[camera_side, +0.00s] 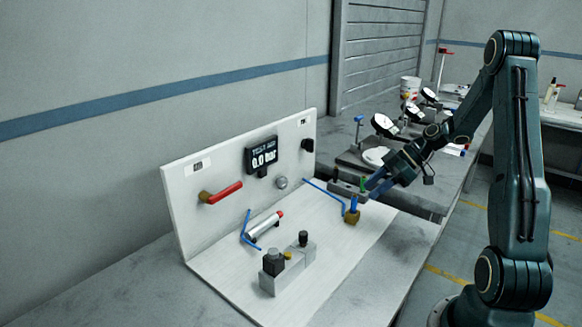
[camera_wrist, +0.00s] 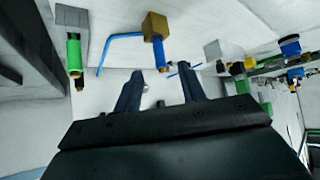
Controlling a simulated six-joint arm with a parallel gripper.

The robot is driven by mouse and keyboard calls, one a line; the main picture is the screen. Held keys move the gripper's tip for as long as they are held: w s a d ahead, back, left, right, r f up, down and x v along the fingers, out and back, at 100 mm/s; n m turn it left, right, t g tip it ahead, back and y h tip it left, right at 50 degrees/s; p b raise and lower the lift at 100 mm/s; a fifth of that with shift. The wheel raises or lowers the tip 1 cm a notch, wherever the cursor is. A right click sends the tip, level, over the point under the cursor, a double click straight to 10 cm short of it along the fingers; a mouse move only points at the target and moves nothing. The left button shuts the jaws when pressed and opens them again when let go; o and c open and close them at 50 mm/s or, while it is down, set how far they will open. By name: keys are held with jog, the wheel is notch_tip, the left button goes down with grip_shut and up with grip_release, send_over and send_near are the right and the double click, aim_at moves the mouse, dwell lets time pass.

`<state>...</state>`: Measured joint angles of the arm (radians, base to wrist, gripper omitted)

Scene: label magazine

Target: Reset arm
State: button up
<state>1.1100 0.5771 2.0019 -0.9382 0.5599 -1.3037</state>
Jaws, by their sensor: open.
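My gripper (camera_side: 372,188) is open over the right end of a white bench fixture. In the wrist view its two dark fingers (camera_wrist: 160,78) stand apart with nothing held between them. A brass block (camera_side: 351,217) with a blue cylindrical part (camera_side: 353,203) stands just below and left of the fingers in the side view. In the wrist view the brass block (camera_wrist: 154,26) and the blue part (camera_wrist: 159,53) lie beyond the fingertips. A green cylinder (camera_wrist: 74,54) on a grey block is left of the fingers there.
The white upright panel (camera_side: 220,165) carries a red-handled valve (camera_side: 221,193) and a display (camera_side: 262,156) reading 0.0 bar. A grey valve block (camera_side: 285,268) and a silver cylinder (camera_side: 264,226) sit on the white base. Dial gauges (camera_side: 384,124) stand behind my gripper. The base's front right is clear.

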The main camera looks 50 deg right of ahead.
jog(key=s+a+r+m+g+h, duration=0.1)
jog(key=a+r+h, duration=0.1)
jog(key=a+r, duration=0.5)
jog(key=s+a+r+m+g+h, duration=0.15)
jog(key=a+r, duration=0.25)
jog(key=a, duration=0.5)
jog(key=s+a+r+m+h, duration=0.1)
jog(key=s+a+r+m, duration=0.1)
jog(key=s+a, duration=0.2)
jog(key=s+a+r+m+t+h, duration=0.1)
jog(key=s+a+r+m, duration=0.2)
jog(key=s, duration=0.5)
jog(key=shift+s+a+m, duration=0.35)
jog(key=shift+a, duration=0.4)
jog(key=shift+r+h, duration=0.1)
jog(key=shift+h, duration=0.15)
jog(key=shift+c, duration=0.4)
